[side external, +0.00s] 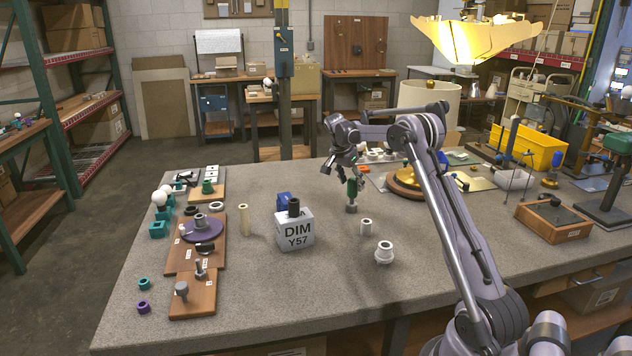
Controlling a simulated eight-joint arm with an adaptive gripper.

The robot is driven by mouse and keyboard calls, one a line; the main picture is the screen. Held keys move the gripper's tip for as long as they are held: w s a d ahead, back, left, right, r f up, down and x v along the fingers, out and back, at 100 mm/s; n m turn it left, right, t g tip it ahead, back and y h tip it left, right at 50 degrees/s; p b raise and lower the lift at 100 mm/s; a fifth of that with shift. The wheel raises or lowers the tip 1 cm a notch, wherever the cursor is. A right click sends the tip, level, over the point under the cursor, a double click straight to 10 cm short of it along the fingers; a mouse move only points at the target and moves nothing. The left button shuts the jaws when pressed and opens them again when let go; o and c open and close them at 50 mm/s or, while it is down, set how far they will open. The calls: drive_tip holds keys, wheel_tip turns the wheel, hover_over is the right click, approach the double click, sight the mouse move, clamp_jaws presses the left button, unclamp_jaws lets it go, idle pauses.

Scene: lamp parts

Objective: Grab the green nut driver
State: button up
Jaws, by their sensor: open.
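The green nut driver (352,187) stands upright near the middle of the table, with a grey end at its foot on the tabletop. My gripper (349,179) reaches down over it from above. The fingers are open, and the green handle shows between or just behind them. At this size I cannot tell whether a finger touches the handle.
A white DIM Y57 box (294,230) stands to the left, beside a cream cylinder (244,219). White fittings (384,252) stand in front. Wooden boards (196,258) with parts lie at the left. The front tabletop is mostly clear.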

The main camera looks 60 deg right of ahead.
sight(353, 187)
drive_tip(key=shift+x, duration=1.6)
clamp_jaws()
drive_tip(key=shift+r, duration=0.15)
